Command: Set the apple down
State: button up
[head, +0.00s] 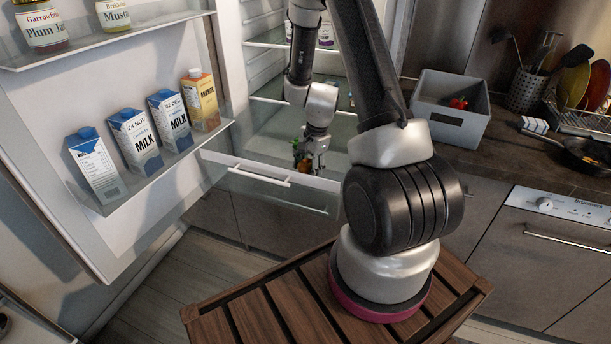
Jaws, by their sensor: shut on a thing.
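My gripper (308,157) hangs low over the pulled-out glass drawer (262,175) of the open fridge. It is shut on a small orange-red thing, taken to be the apple (303,166), mostly hidden by the fingers. Some green shows beside the fingers. I cannot tell whether the apple touches the drawer floor. The drawer's white front rail and handle face me.
The fridge door (135,205) stands open at left, with milk cartons, an orange carton and jars on its shelves. A grey box (452,125) with something red inside stands on the counter at right. A pan (585,153) and dish rack are farther right.

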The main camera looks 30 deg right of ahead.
jog(key=shift+f, duration=2.15)
jog(key=shift+f, duration=0.1)
jog(key=o, duration=1.1)
jog(key=r, duration=0.4)
jog(key=s+d+r, duration=0.1)
jog(key=r, duration=0.6)
jog(key=shift+s+d+r, duration=0.2)
jog(key=shift+r, duration=0.1)
notch_tip(320, 180, up, 11)
jog(key=s+a+n, duration=0.2)
jog(key=a+n, duration=0.1)
jog(key=n, duration=0.1)
jog(key=s+a+r+n+t, duration=0.1)
jog(key=s+r+n, duration=0.3)
jog(key=s, duration=0.3)
jog(key=s+a+r+n+t+h, duration=0.1)
jog(key=s+r+n, duration=0.3)
jog(key=s+r, duration=0.2)
jog(key=s+a+r+n, duration=0.1)
jog(key=s+r+n, duration=0.2)
jog(key=s+r, duration=0.4)
jog(key=shift+s+a+n+t, duration=0.3)
jog(key=shift+n+t, duration=0.1)
